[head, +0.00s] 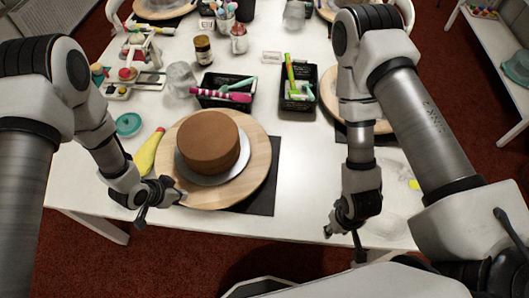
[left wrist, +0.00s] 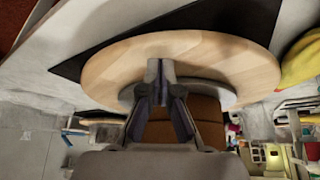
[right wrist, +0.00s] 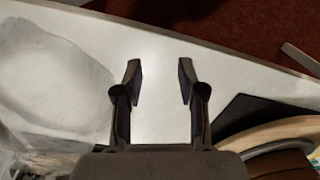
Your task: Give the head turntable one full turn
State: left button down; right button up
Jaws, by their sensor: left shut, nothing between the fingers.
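The turntable (head: 255,150) is a round light-wood disc lying on a black mat (head: 264,198) near the table's front edge. A brown cake (head: 208,142) stands on it on a silver board (head: 240,165). My left gripper (head: 180,197) is shut and empty at the disc's front left rim. In the left wrist view the gripper (left wrist: 160,82) overlaps the wooden disc (left wrist: 215,52); whether it touches cannot be told. My right gripper (head: 343,236) is near the table's front edge, right of the mat. In the right wrist view it (right wrist: 160,75) is open and empty.
A yellow piping bag (head: 149,153) and a teal lid (head: 128,124) lie left of the turntable. Black bins (head: 225,101) with tools stand behind it. A second turntable (head: 337,112) is partly hidden behind my right arm. White table between the mat and right gripper is clear.

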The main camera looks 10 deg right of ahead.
aim_at(207, 201)
pick_arm(q)
jog(key=shift+f, duration=0.45)
pick_arm(e)
jog(key=shift+f, duration=0.35)
pick_arm(q)
jog(key=s+d, duration=0.1)
jog(key=d, duration=0.1)
jog(key=s+d, duration=0.1)
jog(key=s+d+p, duration=0.1)
jog(key=d, duration=0.1)
jog(key=shift+d+r, duration=0.1)
jog(key=shift+d, duration=0.2)
pick_arm(e)
jog(key=shift+r, duration=0.85)
pick_arm(q)
jog(key=shift+d, duration=0.15)
notch_tip(207, 201, up, 3)
jog(key=p, duration=0.3)
pick_arm(e)
notch_tip(207, 201, up, 2)
jog(key=shift+s+r, duration=0.1)
jog(key=shift+r, duration=0.1)
